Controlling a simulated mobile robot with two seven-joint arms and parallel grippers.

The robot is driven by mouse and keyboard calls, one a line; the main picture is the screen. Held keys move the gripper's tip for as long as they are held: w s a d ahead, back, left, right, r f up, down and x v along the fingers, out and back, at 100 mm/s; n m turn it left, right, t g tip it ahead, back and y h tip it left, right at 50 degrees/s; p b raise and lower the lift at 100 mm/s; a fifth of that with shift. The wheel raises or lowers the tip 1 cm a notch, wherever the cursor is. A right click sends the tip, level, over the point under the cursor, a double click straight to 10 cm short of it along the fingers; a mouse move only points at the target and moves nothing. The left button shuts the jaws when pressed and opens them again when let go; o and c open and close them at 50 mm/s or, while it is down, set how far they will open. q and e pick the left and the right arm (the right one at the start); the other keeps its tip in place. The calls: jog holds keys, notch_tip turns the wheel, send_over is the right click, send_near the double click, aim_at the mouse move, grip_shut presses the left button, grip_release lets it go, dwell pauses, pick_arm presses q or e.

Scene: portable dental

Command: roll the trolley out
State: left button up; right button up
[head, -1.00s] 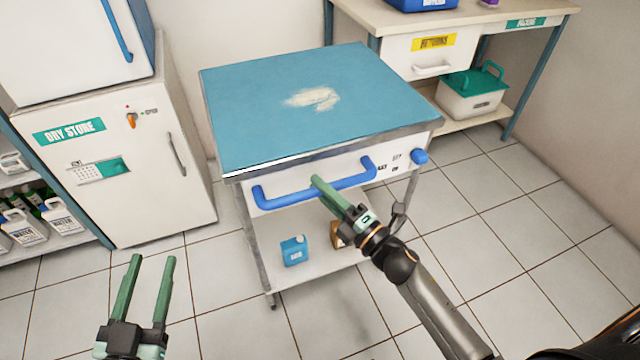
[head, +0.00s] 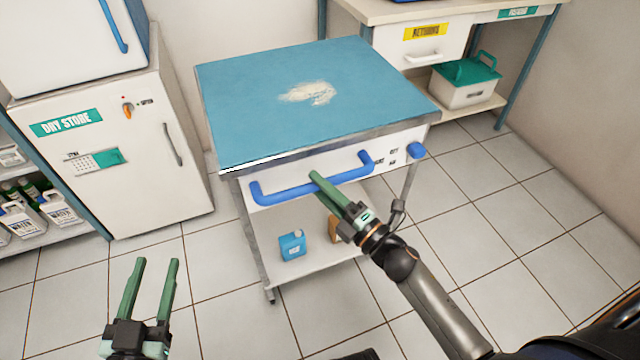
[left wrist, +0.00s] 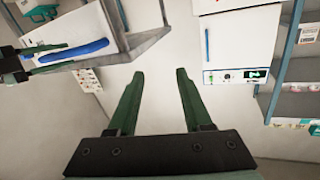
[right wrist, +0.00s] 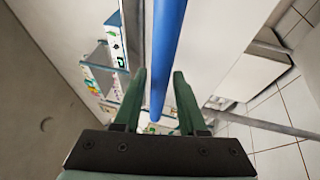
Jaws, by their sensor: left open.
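The trolley (head: 225,136) has a blue top with a pale smear, a white front panel and a lower shelf. A blue bar handle (head: 288,194) runs across its front, with a blue knob (head: 416,150) at the right. My right gripper (head: 315,177) is at the middle of the handle. My left gripper (head: 155,262) is open and empty, in front of the dry store cabinet and apart from the trolley.
The dry store cabinet (head: 140,190) stands close to the trolley's left. A shelf with bottles (head: 60,207) is at the far left. A bench with a drawer (head: 430,52) and a green-lidded box (head: 466,92) stand behind right. Tiled floor is clear at right.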

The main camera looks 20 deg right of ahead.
jog(key=shift+o, duration=1.1)
jog(key=shift+w, duration=0.1)
pick_arm(q)
jog(key=shift+r, duration=0.1)
pick_arm(e)
jog(key=shift+r, duration=0.1)
pick_arm(q)
jog(key=shift+s+f+g, duration=0.2)
jog(key=shift+f+g, duration=0.3)
jog(key=shift+f, duration=0.75)
pick_arm(e)
jog(key=v, duration=1.2)
jog(key=shift+s+d, duration=0.2)
jog(key=shift+s, duration=0.05)
